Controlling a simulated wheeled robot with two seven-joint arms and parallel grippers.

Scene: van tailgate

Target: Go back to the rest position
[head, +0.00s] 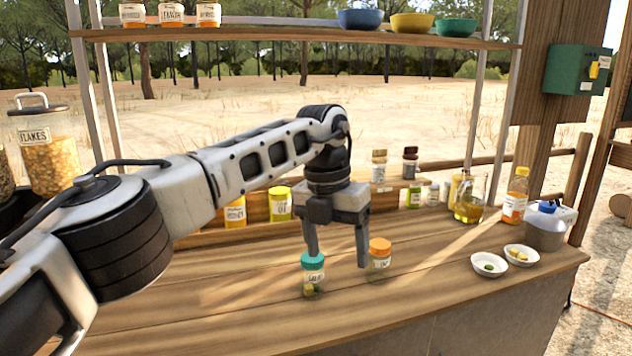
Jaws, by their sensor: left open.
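My left gripper (338,255) comes in from the left in the head view and points down over the wooden counter (440,275). It is open. Its left finger ends just behind or at the teal-lidded jar (313,278), and its right finger ends beside the orange-lidded jar (380,258). Nothing shows between the fingers. I cannot tell whether a finger touches either jar. Both jars stand upright. My right gripper does not show.
Behind stand a yellow tin (280,204), spice jars and an oil jug (468,207). At right are a sauce bottle (515,196) and two small white bowls (489,265). A flakes jar (46,150) stands at left. A shelf (300,34) with bowls and jars spans above. The front counter is mostly clear.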

